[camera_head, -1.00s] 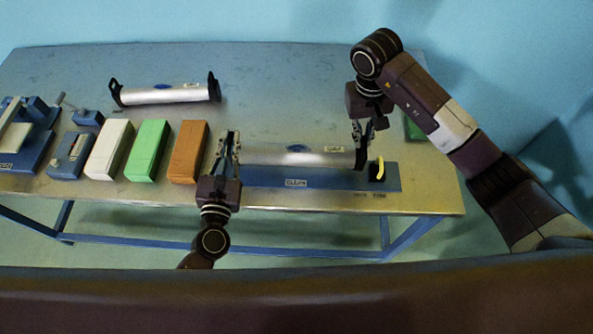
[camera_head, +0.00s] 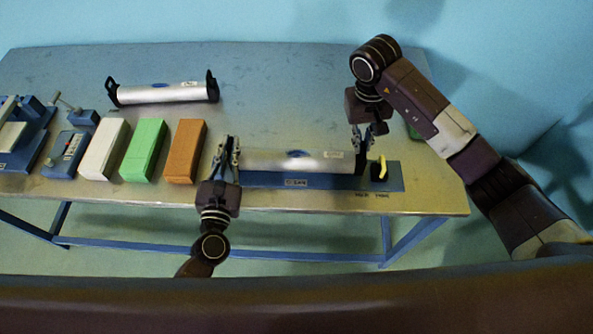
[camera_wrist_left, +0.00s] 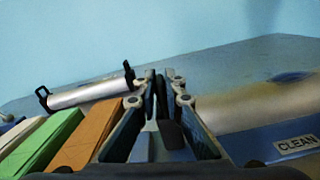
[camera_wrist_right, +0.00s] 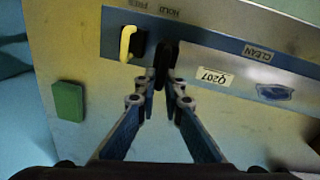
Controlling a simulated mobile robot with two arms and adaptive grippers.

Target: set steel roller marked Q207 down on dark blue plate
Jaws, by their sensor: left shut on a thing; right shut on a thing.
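The steel roller (camera_head: 300,161) is a silvery cylinder with a blue oval mark and black end handles. Its Q207 label (camera_wrist_right: 215,77) shows in the right wrist view. My left gripper (camera_head: 228,142) is shut on its left handle; my right gripper (camera_head: 364,132) is shut on its right handle (camera_wrist_right: 165,60). The roller lies level, lengthwise over the dark blue plate (camera_head: 340,183), which carries a CLEAN label (camera_wrist_right: 258,53). The roller hides the plate's rear part. I cannot tell whether the roller touches the plate or hangs just above.
A yellow lever (camera_head: 382,167) stands at the plate's right end. A second roller (camera_head: 165,93) lies at the back left. White (camera_head: 104,149), green (camera_head: 144,150) and orange (camera_head: 185,151) blocks stand left of my left gripper. The table's back middle is clear.

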